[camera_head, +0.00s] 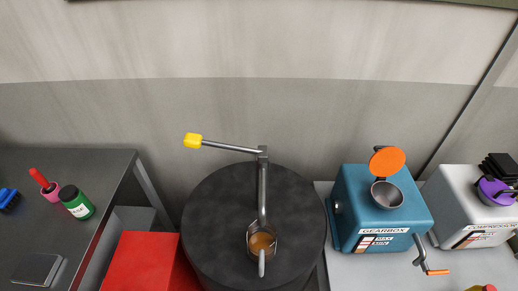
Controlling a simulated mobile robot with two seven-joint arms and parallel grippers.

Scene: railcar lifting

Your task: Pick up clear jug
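A small jug (253,244) with brownish-amber contents stands on top of a round black drum (215,225). It looks like the clear jug, with a grey handle pointing toward me. A grey metal pump (262,190) with a long lever ending in a yellow grip (193,141) rises from the drum, and its spout reaches down to the jug. I cannot tell whether the spout touches the jug. Neither of my grippers shows in this view.
A blue gearbox (350,200) with an open orange cap, a funnel and a crank stands right of the drum, beside a grey compressor (455,205). A red box (148,262) is at left front. A dark table (95,165) at left holds a green can (76,202).

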